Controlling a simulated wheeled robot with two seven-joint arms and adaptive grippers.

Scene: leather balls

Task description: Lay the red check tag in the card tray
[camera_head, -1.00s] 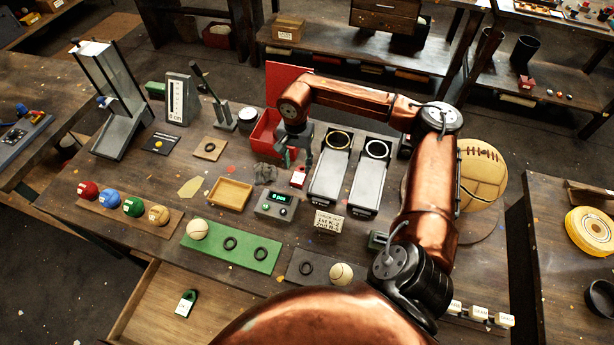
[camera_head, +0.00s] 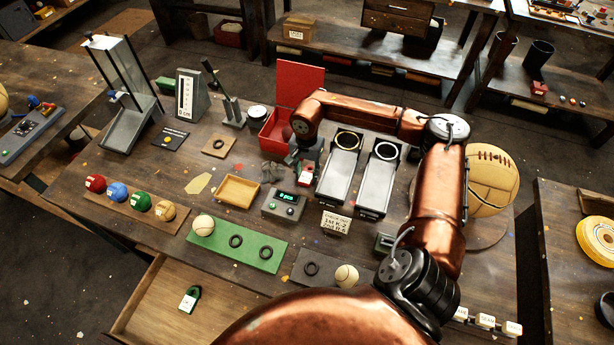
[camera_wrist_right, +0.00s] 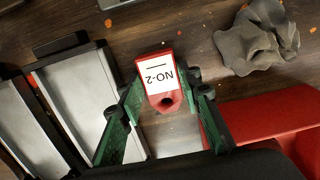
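In the right wrist view the tag (camera_wrist_right: 160,82) has a white label reading NO-2 and a hole at one end. My right gripper (camera_head: 306,166) is low over it, pointing down. In the wrist view its green-padded fingers (camera_wrist_right: 165,95) are spread on either side of the tag, with a gap showing at least on the right. A shallow wooden tray (camera_head: 252,201), seemingly the card tray, lies empty to the left. My left gripper is not in view.
A crumpled grey cloth (camera_head: 272,171) and an open red box (camera_head: 272,146) are close by. An open drawer at the front holds a green tag (camera_head: 189,299).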

